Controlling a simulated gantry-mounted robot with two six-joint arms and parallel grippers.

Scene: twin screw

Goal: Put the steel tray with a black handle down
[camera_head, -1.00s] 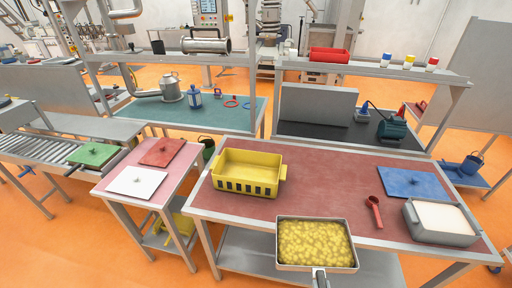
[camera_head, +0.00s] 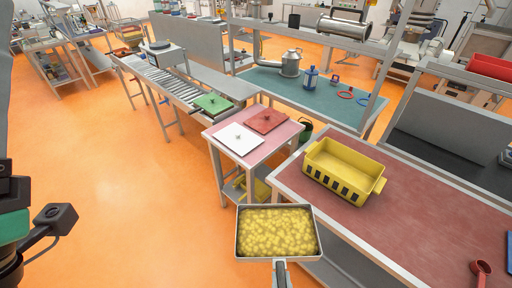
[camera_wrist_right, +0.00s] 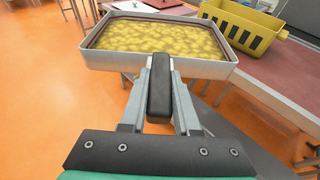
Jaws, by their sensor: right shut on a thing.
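The steel tray (camera_head: 318,236) is full of lumpy yellow pieces (camera_head: 277,232). It is held level, out over the floor in front of the tables, in the head view. It also fills the top of the right wrist view (camera_wrist_right: 222,70). My right gripper (camera_head: 280,268) is shut on the tray's black handle (camera_wrist_right: 160,95), with one finger on each side of it. Part of my left arm shows at the left edge of the head view; its fingers are not seen.
A red-topped table (camera_head: 420,215) with a yellow slotted bin (camera_head: 345,168) stands to the right. A small pink-topped table (camera_head: 283,143) holds a white board (camera_head: 237,139) and a red board (camera_head: 268,121). A roller conveyor (camera_head: 165,84) lies beyond. Orange floor is open at left.

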